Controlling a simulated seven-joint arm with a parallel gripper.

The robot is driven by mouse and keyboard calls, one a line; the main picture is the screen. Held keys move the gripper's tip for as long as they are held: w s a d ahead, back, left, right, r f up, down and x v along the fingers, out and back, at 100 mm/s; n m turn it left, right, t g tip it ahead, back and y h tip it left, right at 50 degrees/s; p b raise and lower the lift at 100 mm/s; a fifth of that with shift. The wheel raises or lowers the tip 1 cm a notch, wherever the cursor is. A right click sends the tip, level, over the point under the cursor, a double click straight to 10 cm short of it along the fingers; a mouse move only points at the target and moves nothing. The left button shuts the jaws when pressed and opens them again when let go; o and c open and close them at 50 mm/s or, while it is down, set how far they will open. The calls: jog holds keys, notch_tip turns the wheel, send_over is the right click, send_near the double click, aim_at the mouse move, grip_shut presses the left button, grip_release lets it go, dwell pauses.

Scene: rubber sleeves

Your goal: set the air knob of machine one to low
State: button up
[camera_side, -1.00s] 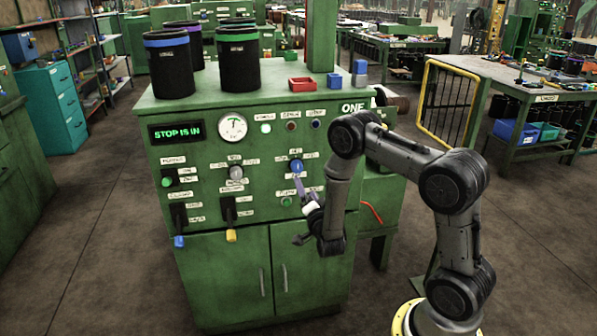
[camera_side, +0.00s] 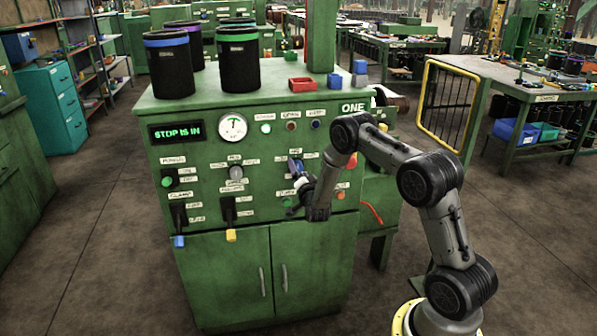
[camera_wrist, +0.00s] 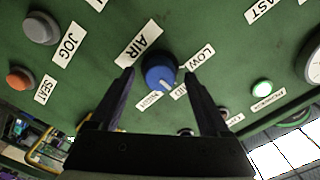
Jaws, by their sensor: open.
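The air knob is a round blue knob (camera_wrist: 158,68) on the green panel of machine one, with a white "AIR" label (camera_wrist: 140,42) beside it. Labels "LOW" (camera_wrist: 202,57), "MID" (camera_wrist: 180,89) and "HIGH" (camera_wrist: 151,98) sit around it. Its white mark points toward the MID and HIGH side; which of the two I cannot tell. My gripper (camera_wrist: 160,74) is open, with one finger on each side of the knob in the wrist view. Whether they touch it I cannot tell.
A grey jog button (camera_wrist: 41,27) and an orange seat button (camera_wrist: 20,78) are nearby. A green lamp (camera_wrist: 262,88) is lit. The display (camera_side: 177,132) reads "STOP IS IN". Black drums (camera_side: 168,66), a red tray (camera_side: 300,84) and blue blocks (camera_side: 334,80) stand on top.

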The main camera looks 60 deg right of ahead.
jog(key=shift+w+d, duration=0.2)
grip_shut()
dwell(0.4)
jog(key=shift+n, duration=0.3)
jog(key=n, duration=0.4)
jog(key=shift+n, duration=2.7)
